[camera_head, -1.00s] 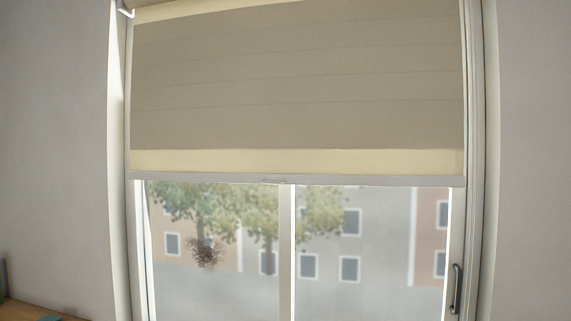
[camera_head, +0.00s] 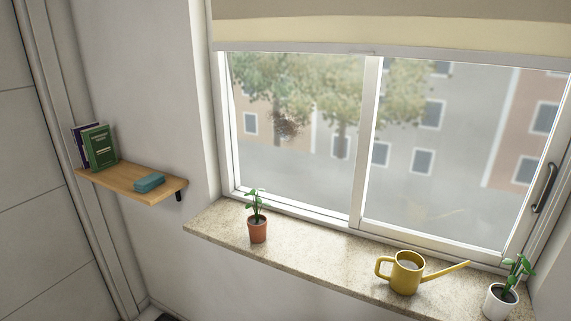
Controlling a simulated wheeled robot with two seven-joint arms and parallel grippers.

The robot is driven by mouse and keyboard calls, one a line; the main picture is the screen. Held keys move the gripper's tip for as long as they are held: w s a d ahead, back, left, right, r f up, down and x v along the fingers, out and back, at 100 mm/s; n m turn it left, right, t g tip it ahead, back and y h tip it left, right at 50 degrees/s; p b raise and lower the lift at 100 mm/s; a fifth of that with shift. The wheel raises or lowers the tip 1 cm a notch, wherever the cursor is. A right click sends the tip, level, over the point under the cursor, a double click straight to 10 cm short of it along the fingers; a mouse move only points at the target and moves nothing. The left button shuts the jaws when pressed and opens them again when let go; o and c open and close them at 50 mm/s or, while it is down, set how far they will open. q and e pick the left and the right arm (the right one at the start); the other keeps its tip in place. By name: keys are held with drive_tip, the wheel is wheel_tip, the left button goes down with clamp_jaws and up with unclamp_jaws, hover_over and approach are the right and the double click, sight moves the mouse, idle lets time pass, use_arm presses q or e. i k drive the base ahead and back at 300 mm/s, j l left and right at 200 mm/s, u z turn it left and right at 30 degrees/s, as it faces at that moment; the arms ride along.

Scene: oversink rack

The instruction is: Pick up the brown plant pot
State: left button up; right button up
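The brown plant pot (camera_head: 258,231) is a small terracotta-brown pot with a green leafy plant in it. It stands upright on the left part of the stone windowsill (camera_head: 330,262), in front of the window. Neither of my grippers shows in the head view, and nothing touches the pot.
A yellow watering can (camera_head: 406,276) stands on the sill right of the brown pot, its spout pointing right. A white pot with a plant (camera_head: 499,303) stands at the sill's right end. A wooden shelf (camera_head: 128,181) at left holds books (camera_head: 101,148) and a teal object (camera_head: 149,182).

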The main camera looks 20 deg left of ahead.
sight(256, 223)
drive_tip(key=j+u, duration=0.2)
drive_tip(key=j, duration=0.3)
drive_tip(key=i+j+u, duration=0.1)
drive_tip(key=j+u, duration=0.15)
drive_tip(key=j, duration=0.2)
drive_tip(key=i+j+u, duration=0.2)
drive_tip(key=j, duration=0.25)
drive_tip(key=k+j, duration=0.05)
